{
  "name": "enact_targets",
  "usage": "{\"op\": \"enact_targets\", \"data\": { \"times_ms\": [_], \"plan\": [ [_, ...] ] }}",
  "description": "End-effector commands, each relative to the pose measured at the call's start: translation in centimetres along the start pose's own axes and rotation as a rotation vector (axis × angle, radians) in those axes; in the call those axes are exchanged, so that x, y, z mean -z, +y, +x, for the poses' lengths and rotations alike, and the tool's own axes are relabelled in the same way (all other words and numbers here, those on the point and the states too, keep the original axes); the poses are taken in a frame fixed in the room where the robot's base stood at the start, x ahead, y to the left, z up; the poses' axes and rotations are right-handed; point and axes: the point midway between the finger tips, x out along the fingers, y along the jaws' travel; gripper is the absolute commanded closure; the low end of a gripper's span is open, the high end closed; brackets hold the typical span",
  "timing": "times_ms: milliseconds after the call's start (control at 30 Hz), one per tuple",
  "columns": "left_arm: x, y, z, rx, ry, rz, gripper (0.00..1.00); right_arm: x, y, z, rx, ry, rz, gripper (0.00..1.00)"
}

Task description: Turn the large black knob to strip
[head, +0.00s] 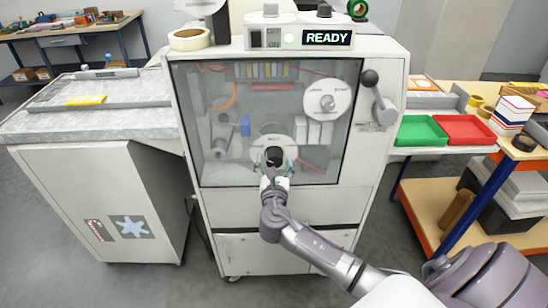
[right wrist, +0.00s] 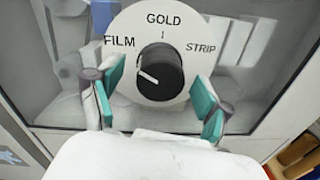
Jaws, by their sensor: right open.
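The large black knob (right wrist: 160,72) sits on a round white dial (right wrist: 190,30) marked FILM, GOLD and STRIP. Its white pointer line is on the left of its face, on the FILM side. In the head view the black knob (head: 273,154) shows low on the machine's front panel, with its dial partly hidden by my arm. My right gripper (right wrist: 157,80) is open, with one teal pad left of the knob and one right of it. Gaps show between both pads and the knob. In the head view my right gripper (head: 275,165) is at the dial. My left gripper is not in view.
A second white dial (head: 327,101) is higher on the panel, and a black-balled lever (head: 370,78) is right of it. A lit READY display (head: 327,38) tops the machine. Green (head: 421,130) and red (head: 464,129) trays lie right; a grey counter (head: 90,122) stands left.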

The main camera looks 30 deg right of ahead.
Motion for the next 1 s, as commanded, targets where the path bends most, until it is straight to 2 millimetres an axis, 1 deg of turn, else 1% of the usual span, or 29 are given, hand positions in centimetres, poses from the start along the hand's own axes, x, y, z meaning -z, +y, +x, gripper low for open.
{"op": "enact_targets", "data": {
  "times_ms": [33, 100, 200, 467, 500, 567, 600, 833, 867, 1000],
  "plan": [
    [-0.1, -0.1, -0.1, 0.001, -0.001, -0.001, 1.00, -0.1, 0.0, 0.6, 0.001, -0.001, 0.000, 0.22],
    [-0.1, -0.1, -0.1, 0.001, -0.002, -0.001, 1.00, -0.1, 0.0, 1.2, 0.001, -0.001, 0.000, 0.22],
    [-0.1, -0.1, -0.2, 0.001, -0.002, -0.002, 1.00, 0.0, 0.0, 1.7, 0.000, 0.001, 0.001, 0.22],
    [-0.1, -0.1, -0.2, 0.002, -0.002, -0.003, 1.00, 0.1, 0.0, 1.9, 0.000, 0.001, 0.001, 0.22],
    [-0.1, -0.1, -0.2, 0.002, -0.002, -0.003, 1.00, 0.1, 0.0, 1.9, 0.000, 0.001, 0.001, 0.24],
    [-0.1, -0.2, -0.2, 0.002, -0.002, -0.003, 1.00, 0.1, 0.0, 1.8, 0.000, 0.001, 0.001, 0.34],
    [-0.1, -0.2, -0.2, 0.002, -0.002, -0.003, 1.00, 0.1, 0.0, 1.8, 0.000, 0.001, 0.001, 0.40],
    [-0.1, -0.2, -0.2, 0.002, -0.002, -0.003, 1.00, 0.1, 0.0, 1.8, 0.000, 0.001, 0.001, 0.79],
    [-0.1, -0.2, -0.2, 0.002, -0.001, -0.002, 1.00, 0.1, 0.0, 1.8, 0.000, 0.001, 0.001, 0.82],
    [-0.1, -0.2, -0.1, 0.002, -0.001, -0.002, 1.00, 0.1, 0.0, 1.8, 0.001, 0.002, 0.006, 0.82]
  ]
}}
